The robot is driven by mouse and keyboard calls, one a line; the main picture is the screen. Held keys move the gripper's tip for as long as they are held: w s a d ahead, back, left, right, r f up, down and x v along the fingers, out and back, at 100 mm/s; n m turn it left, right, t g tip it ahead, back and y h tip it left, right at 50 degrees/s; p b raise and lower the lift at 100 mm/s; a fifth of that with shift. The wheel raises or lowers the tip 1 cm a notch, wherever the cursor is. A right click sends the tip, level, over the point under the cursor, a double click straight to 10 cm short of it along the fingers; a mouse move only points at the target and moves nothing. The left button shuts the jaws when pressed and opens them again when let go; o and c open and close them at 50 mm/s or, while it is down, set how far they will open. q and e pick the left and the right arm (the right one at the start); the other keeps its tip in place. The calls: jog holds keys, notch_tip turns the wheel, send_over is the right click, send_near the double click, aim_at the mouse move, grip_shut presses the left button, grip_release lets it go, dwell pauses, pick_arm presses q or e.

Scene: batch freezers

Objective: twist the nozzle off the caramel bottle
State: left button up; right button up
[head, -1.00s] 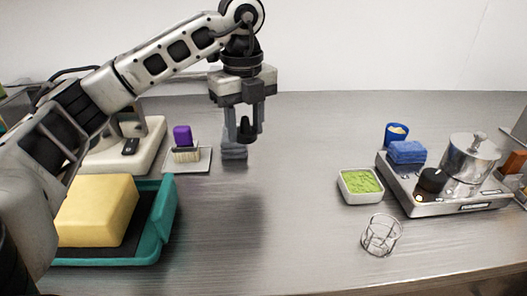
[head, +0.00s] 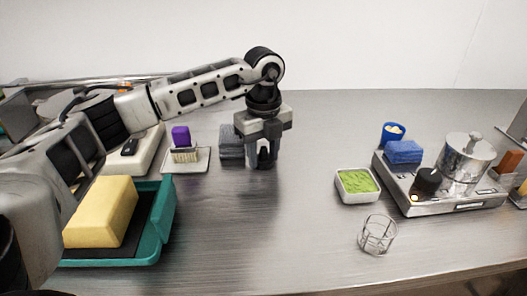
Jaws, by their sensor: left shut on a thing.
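My left gripper (head: 263,160) hangs fingers-down over the back middle of the counter. It is shut on a small black piece (head: 264,155) that shows between its fingers. The piece looks narrow at the top and may be the nozzle, but it is too small to tell. No caramel bottle can be made out. I cannot tell whether the fingertips touch the counter. My right gripper is not in view.
A dark grey stack (head: 230,148) stands just left of the gripper. A brush with a purple handle (head: 181,136) and a teal tray (head: 163,215) with a yellow block (head: 101,212) are further left. The middle is clear.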

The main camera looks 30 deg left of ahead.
aim_at(263, 147)
pick_arm(q)
jog(key=shift+f, duration=0.15)
jog(key=o, duration=1.1)
notch_tip(263, 147, up, 12)
jog(key=shift+r, duration=0.2)
